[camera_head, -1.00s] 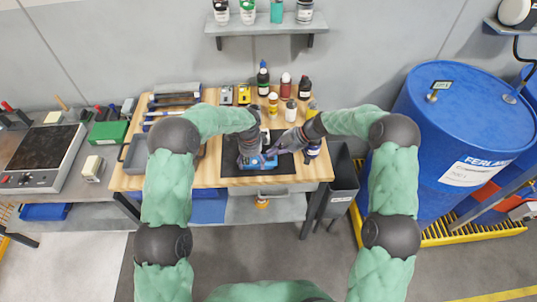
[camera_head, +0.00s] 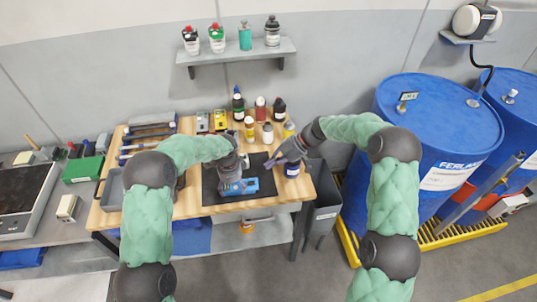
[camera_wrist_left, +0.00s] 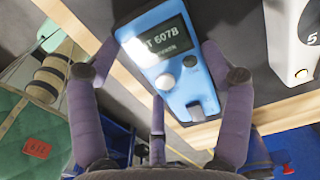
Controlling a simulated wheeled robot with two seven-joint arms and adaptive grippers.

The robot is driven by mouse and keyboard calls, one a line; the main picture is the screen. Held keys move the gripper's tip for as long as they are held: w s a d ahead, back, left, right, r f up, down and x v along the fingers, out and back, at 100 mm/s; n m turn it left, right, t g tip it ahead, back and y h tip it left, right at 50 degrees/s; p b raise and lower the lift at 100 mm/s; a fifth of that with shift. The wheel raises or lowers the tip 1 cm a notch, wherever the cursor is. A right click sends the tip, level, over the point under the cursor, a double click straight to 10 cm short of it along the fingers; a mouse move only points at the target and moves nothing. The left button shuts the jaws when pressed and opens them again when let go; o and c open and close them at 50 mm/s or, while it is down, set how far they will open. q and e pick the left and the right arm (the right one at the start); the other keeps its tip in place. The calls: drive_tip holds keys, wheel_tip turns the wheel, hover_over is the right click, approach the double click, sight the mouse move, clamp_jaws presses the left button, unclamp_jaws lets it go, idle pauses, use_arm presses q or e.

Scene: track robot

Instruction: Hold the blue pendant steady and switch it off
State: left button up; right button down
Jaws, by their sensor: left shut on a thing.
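The blue pendant (camera_head: 240,186) is over the dark mat (camera_head: 211,187) on the wooden bench top. I cannot tell whether it touches the mat. My left gripper (camera_head: 232,184) is shut on it. I cannot read the switch's position. My right gripper (camera_head: 271,165) is above and right of the pendant, apart from it. Its fingers are too small to judge.
A grey bin (camera_head: 323,212) and blue drums (camera_head: 433,125) are right.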

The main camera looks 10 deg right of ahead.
use_arm(q)
drive_tip(key=o, duration=1.5)
drive_tip(key=shift+f, duration=0.15)
drive_tip(key=shift+r, duration=0.2)
